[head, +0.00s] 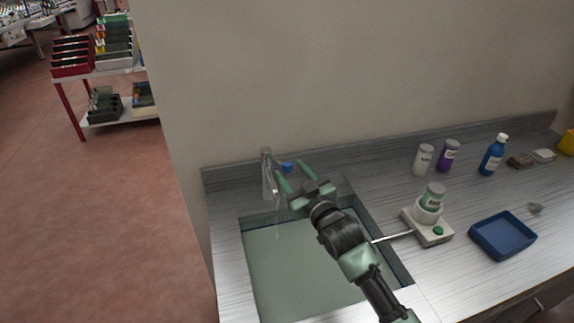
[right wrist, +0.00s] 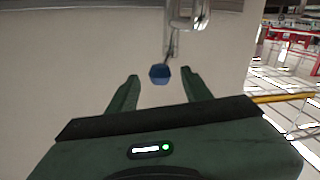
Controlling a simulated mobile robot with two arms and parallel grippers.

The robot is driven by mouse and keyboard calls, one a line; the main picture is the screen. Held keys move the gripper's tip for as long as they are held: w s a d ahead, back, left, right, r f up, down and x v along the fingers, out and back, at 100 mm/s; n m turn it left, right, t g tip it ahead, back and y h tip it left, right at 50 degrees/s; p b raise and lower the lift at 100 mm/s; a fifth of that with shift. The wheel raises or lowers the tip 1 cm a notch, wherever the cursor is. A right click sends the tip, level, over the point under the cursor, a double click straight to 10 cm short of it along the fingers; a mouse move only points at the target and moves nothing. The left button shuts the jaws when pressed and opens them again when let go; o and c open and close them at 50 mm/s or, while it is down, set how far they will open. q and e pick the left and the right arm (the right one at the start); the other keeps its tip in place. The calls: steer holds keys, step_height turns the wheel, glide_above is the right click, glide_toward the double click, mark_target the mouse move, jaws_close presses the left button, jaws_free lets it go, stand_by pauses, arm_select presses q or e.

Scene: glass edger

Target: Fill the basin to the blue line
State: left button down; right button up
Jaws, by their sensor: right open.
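The basin (head: 243,262) is sunk in the counter and holds pale greenish water (head: 290,265). A dark blue line shows along parts of its inner wall; I cannot tell exactly how the water level sits against it. A grey metal tap (head: 266,172) stands at the back edge, with a thin clear streak below its spout that looks like running water. A blue knob (head: 287,166) is beside the tap. My right gripper (head: 291,169) is open near the knob. In the right wrist view the knob (right wrist: 160,75) appears between and beyond the fingertips. My left gripper is out of view.
Right of the basin stand a white device with a green button (head: 438,231) and a jar, a blue tray (head: 502,236), a white bottle (head: 423,160), a purple bottle (head: 448,155) and a blue bottle (head: 493,155). A wall rises behind the counter.

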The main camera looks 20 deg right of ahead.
mark_target(289, 170)
steer(key=shift+w+a, duration=0.2)
steer(key=shift+w, duration=0.6)
steer(key=shift+w+a, duration=0.15)
steer(key=shift+w, duration=0.65)
jaws_close()
